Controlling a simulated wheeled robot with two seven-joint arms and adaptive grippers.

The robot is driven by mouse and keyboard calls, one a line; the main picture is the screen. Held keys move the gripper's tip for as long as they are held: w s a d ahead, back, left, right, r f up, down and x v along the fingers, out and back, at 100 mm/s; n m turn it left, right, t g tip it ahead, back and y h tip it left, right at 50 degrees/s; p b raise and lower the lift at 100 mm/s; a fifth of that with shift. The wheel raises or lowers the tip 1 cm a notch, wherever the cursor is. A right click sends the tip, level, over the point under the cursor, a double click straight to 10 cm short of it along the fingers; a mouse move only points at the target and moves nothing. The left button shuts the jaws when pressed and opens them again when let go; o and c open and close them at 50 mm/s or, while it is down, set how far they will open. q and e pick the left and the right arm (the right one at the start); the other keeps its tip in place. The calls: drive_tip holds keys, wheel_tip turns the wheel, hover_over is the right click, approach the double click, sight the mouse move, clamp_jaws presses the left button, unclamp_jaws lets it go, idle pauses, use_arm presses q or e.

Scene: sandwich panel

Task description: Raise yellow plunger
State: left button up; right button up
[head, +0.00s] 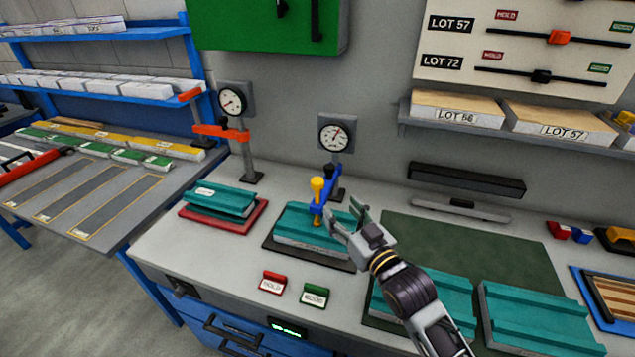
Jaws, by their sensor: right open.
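The yellow plunger (317,187) is a small upright knob on a blue bracket (325,200), in the middle of the head view. It stands over a teal-topped sandwich panel (290,225) on a dark mat, in front of a round dial gauge (337,132). My right gripper (344,220) comes in from the lower right. Its fingers are open and point up and left, just right of the plunger's lower part. I cannot tell whether a finger touches the bracket. My left gripper is not in view.
A red clamp arm with another gauge (232,102) stands at the left, near a teal panel on a red tray (246,222). Red and green tags (314,294) lie in front. More teal panels (535,318) lie at the right. A dark green mat (480,250) has bare room.

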sight(321, 186)
drive_tip(key=shift+w, duration=0.1)
drive_tip(key=shift+p+x, duration=0.5)
drive_tip(key=shift+x, duration=3.6)
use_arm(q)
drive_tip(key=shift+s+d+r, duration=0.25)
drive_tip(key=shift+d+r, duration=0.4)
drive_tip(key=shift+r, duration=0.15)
use_arm(e)
drive_tip(key=shift+x, duration=2.7)
clamp_jaws()
